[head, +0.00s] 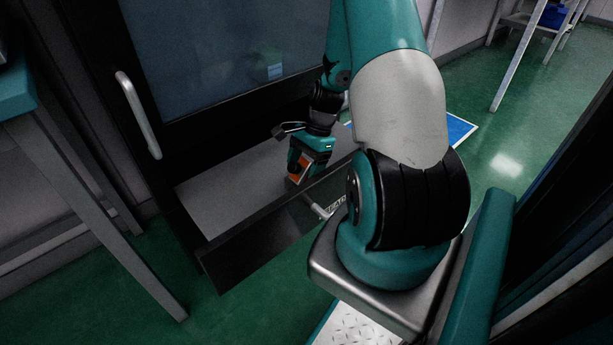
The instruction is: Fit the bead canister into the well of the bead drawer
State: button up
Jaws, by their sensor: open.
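The bead drawer (228,192) is pulled out below the dark cabinet, with a flat grey surface inside. Its dark front panel carries a metal handle and a partly hidden label on which "BEA" can be read. My gripper (298,174) is over the right part of the drawer, pointing down, close to its surface, and open. A small orange patch shows at the fingertips; I cannot tell whether it belongs to the gripper or to the bead canister. I cannot make out the canister otherwise. The well is not visible; my gripper and arm cover that part of the drawer.
The cabinet has a dark glass front (225,50) and a vertical handle (138,114) behind the drawer. A table with grey legs (95,200) stands at the left. A blue floor marking (461,128) lies right of the drawer.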

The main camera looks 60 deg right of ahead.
jog(key=shift+f, duration=0.1)
jog(key=c, duration=1.2)
